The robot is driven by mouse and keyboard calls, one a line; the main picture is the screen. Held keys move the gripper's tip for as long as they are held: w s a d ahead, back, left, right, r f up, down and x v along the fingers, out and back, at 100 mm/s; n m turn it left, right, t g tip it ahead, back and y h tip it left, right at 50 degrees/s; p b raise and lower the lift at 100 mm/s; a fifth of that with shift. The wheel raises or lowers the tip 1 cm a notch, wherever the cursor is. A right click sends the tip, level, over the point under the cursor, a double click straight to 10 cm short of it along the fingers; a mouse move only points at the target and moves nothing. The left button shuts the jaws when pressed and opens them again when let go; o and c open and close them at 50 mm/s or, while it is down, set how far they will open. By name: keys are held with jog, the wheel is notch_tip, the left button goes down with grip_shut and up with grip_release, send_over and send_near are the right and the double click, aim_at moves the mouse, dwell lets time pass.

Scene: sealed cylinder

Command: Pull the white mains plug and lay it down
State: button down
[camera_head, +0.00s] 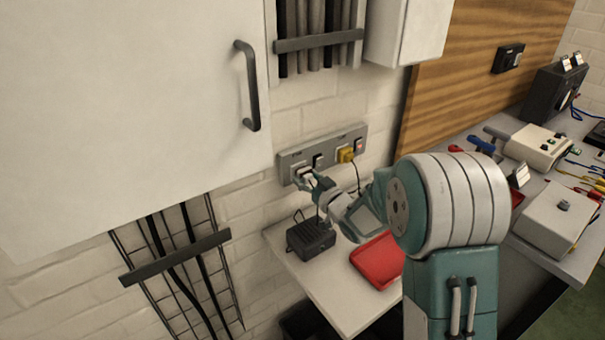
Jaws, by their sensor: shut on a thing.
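A grey double socket panel (322,150) is fixed to the white brick wall. My gripper (305,176) is at the left half of the panel, shut on the white mains plug (304,170). The plug is mostly hidden by my fingers; it appears close against the panel, but I cannot tell whether its pins are in the socket. A yellow plug (346,155) sits in the right half of the panel, with a dark cable hanging down.
Below the panel, a pale shelf (317,292) carries a black box (311,239) at left and a red tray (378,261) at right. A white cabinet (130,110) is at left. A bench with instruments (560,215) stands at right.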

aim_at(309, 181)
jog(key=shift+v, duration=2.5)
